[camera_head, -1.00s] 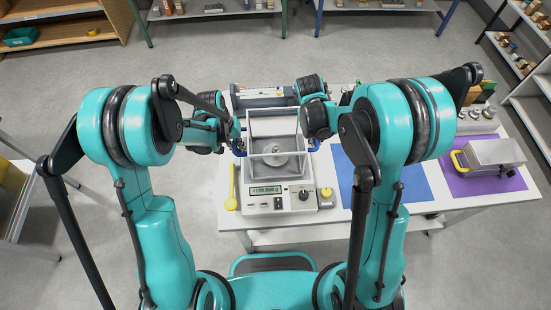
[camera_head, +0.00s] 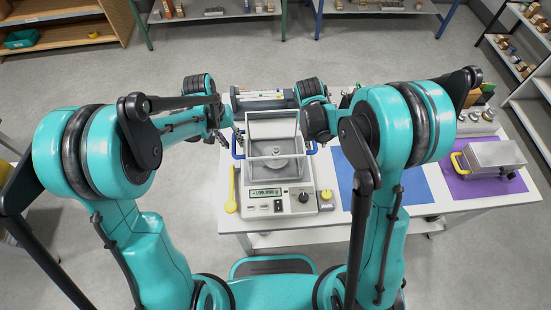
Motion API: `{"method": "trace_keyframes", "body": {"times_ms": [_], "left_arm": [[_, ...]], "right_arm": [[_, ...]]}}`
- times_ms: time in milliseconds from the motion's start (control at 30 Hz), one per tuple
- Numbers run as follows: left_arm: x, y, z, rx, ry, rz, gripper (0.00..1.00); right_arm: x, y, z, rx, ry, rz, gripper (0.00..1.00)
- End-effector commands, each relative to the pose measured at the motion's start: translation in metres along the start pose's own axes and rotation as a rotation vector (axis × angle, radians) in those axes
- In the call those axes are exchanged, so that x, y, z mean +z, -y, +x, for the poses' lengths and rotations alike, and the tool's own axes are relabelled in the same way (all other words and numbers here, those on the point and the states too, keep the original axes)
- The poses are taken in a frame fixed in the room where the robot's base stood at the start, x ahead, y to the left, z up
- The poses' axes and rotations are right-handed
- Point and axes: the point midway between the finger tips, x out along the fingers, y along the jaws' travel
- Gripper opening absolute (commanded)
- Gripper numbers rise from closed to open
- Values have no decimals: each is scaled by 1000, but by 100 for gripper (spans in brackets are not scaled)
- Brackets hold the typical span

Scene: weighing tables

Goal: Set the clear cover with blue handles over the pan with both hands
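The clear box-shaped cover (camera_head: 277,157) is on the balance (camera_head: 293,208) around the round metal pan (camera_head: 272,164), which shows through it. Whether its lower edge rests fully cannot be made out. Its left blue handle (camera_head: 237,145) and right blue handle (camera_head: 312,149) stick out at the sides. My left gripper (camera_head: 231,138) is beside the left handle; its fingers are small and partly hidden, so contact is unclear. My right gripper (camera_head: 310,136) is at the right handle, mostly hidden by its own wrist; its fingers cannot be made out.
A yellow spoon-like tool (camera_head: 231,192) lies left of the balance, and a small yellow-topped block (camera_head: 326,196) stands right of it. A blue mat (camera_head: 415,188) and a purple mat (camera_head: 511,184) with a metal box (camera_head: 493,156) lie further right. A grey device (camera_head: 262,101) stands behind.

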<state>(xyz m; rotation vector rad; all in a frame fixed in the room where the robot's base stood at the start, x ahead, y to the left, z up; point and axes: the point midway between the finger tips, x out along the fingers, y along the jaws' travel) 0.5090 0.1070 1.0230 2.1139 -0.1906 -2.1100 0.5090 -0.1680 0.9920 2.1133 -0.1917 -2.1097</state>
Motion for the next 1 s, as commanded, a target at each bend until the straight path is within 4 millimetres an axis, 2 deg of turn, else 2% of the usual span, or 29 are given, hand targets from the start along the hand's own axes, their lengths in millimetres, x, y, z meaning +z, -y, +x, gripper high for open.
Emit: {"method": "trace_keyframes", "body": {"times_ms": [167,267,500,700,833,1000], "left_arm": [[0,0,-9,0,0,0,32],[0,0,-9,0,0,0,32],[0,0,-9,0,0,0,32],[0,0,-9,0,0,0,32],[0,0,-9,0,0,0,32],[0,0,-9,0,0,0,32]], "right_arm": [[0,0,-5,0,0,-1,33],[0,0,-17,0,0,-1,33],[0,0,-70,0,0,-1,33],[0,0,-105,0,0,-1,33],[0,0,-116,0,0,-1,33],[0,0,-120,0,0,0,33]]}}
